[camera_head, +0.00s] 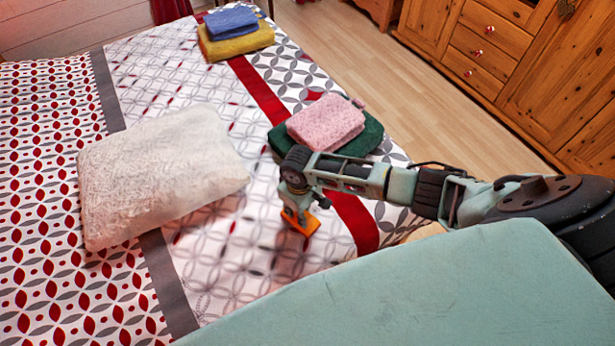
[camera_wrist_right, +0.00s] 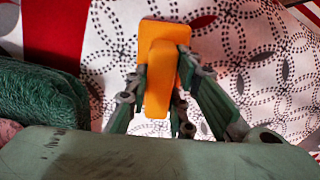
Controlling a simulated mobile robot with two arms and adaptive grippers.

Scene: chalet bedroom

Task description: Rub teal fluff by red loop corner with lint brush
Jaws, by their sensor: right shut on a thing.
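An orange lint brush (camera_head: 300,221) is held by my right gripper (camera_head: 296,202) over the patterned bed cover. In the right wrist view my right gripper (camera_wrist_right: 160,85) has its fingers closed on both sides of the orange brush (camera_wrist_right: 157,35). A cream fluffy cushion (camera_head: 165,170) lies on the bed to the left of the brush, apart from it. I cannot make out teal fluff or a red loop at its corners in either view. My left gripper is not in view.
A pink folded cloth (camera_head: 327,121) lies on a dark green one (camera_head: 363,141) just behind my right arm. A blue cloth (camera_head: 232,21) lies on a yellow one (camera_head: 236,42) at the far end. The bed cover between cushion and brush is clear. Wooden cabinets (camera_head: 510,55) stand beyond the floor.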

